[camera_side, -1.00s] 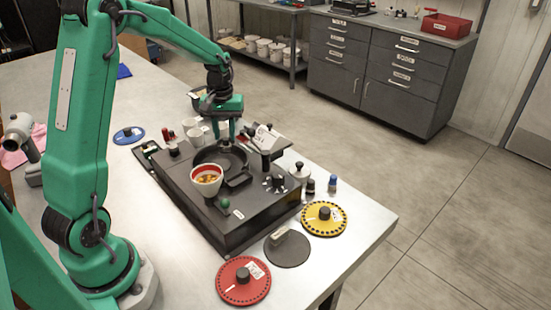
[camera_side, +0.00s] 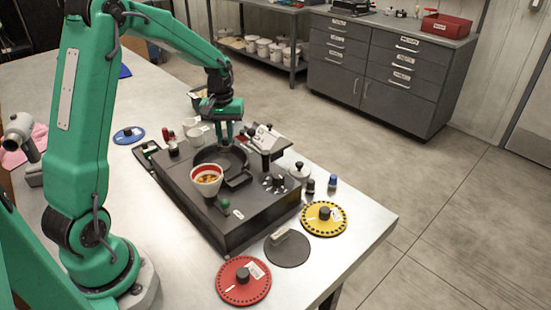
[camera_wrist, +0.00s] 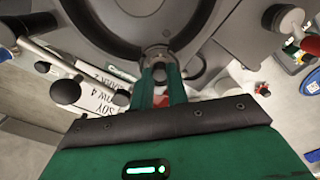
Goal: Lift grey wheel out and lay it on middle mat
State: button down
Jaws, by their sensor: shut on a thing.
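My gripper (camera_side: 224,138) is down at the far rim of the round dark housing (camera_side: 205,157) on the seed meter (camera_side: 245,205). In the wrist view its green fingers (camera_wrist: 161,62) are shut on a small rounded grey piece at the rim of a large dark round part (camera_wrist: 105,28). I cannot tell whether this piece belongs to the grey wheel; no grey wheel is clearly distinguishable inside the housing.
A red wheel (camera_side: 257,286) and a yellow wheel (camera_side: 324,228) flank the mat. A blue wheel (camera_side: 128,139) lies behind, at left. A red-rimmed cup (camera_side: 206,178) of seeds stands on the meter's near side. White cups (camera_side: 194,135) stand beside my gripper.

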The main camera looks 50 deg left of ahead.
aim_at(225, 138)
jog(key=shift+r, duration=0.35)
jog(key=shift+r, duration=0.7)
jog(key=shift+r, duration=0.7)
jog(key=shift+r, duration=1.55)
jog(key=shift+r, duration=0.1)
